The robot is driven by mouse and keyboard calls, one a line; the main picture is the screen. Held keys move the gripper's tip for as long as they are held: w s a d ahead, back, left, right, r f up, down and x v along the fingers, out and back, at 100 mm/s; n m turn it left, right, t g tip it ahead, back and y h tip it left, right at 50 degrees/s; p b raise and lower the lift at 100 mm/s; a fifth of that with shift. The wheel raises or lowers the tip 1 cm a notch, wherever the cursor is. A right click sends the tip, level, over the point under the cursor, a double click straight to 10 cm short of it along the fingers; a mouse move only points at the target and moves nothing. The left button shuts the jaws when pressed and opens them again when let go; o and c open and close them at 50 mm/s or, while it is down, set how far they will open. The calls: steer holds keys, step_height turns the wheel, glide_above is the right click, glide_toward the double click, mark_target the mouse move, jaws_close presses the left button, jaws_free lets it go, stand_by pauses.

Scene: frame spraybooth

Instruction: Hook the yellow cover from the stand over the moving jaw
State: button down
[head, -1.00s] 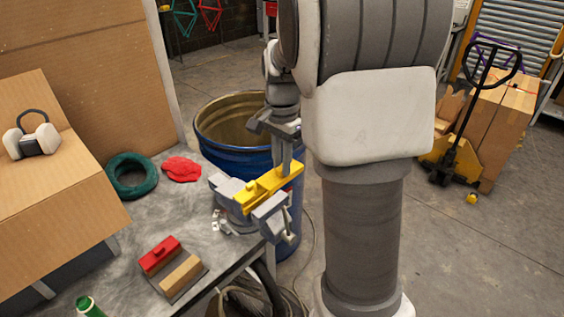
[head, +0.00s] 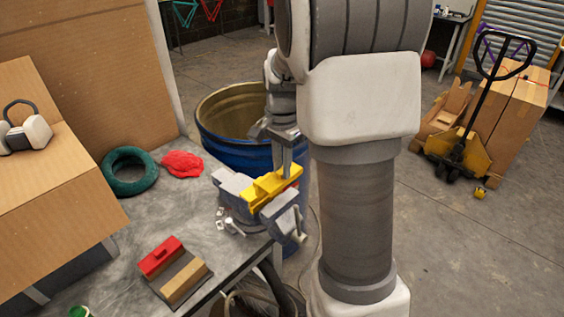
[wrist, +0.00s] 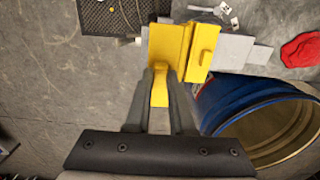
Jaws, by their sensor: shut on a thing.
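The yellow cover (head: 284,182) is at the grey vise on the bench corner, its tab between the fingertips of my gripper (head: 288,166). The wrist view shows the cover (wrist: 166,52) below the shut fingers (wrist: 160,88). Yellow shows there as two side-by-side strips, the right one with a raised knob; I cannot tell whether they are one piece. The moving jaw (head: 279,209) is at the lower right of the vise, close against the yellow. The other jaw (head: 229,182) is at the upper left. Whether the cover rests on the moving jaw is hidden. The stand (head: 183,252) is at the bench front.
The stand holds a red block (head: 160,256) and a tan block (head: 185,281). A green ring (head: 128,172) and red cloth (head: 183,163) lie on the bench (head: 205,185). A blue drum (head: 224,149) stands close behind the vise. A pallet truck (head: 462,150) is at right.

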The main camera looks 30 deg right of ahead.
steer(key=shift+f+b, duration=1.3)
steer(key=shift+f, duration=0.7)
steer(key=shift+f+b, duration=1.55)
steer(key=shift+f, duration=0.85)
steer(key=c, duration=0.7)
jaws_free()
step_height(320, 180, up, 18)
steer(key=shift+f+p, duration=0.25)
steer(key=shift+p, duration=0.2)
steer(key=shift+a, duration=0.1)
